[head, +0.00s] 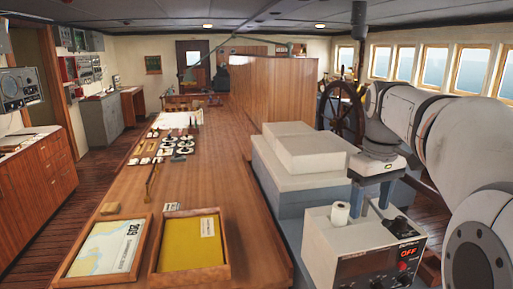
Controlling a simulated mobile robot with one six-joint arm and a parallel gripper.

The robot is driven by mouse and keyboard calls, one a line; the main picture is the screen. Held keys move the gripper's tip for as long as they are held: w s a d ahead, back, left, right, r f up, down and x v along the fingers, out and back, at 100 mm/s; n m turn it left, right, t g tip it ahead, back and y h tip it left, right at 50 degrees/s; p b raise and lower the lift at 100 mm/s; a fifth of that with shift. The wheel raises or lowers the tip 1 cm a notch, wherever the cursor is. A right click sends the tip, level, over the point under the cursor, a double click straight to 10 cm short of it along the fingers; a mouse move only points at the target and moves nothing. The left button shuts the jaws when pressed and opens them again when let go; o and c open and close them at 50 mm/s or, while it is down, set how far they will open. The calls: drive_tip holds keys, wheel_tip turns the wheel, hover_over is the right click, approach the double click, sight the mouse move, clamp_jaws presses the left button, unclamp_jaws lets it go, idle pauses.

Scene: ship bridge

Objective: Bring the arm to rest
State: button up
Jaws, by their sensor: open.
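My arm reaches in from the right edge in pale links, bent at its joints. Its end hangs downward, with my gripper (371,197) at the lower end. The two blue-grey fingers are spread apart, and I see nothing between them. My gripper is behind and above the grey instrument box (351,250) with the red "OFF" display, as seen in the picture. The exact gap between the fingers and the box is hard to tell.
A pale stepped casing (308,152) stands left of my gripper, and a dark ship's wheel (341,112) behind it. A white roll (340,214) stands on the instrument box. The long wooden counter (215,165) holds framed charts and small items. Floor shows at left.

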drive_tip(key=s+a+f+m+t, duration=0.1)
drive_tip(key=s+a+f+m, duration=0.1)
drive_tip(key=s+a+f, duration=0.2)
drive_tip(key=s+a+f+m+t, duration=0.2)
drive_tip(key=s+a+f, duration=0.3)
drive_tip(key=s+f, duration=0.6)
drive_tip(key=shift+s+f+b, duration=0.25)
drive_tip(key=shift+f+b, duration=0.15)
drive_tip(key=shift+f, duration=0.25)
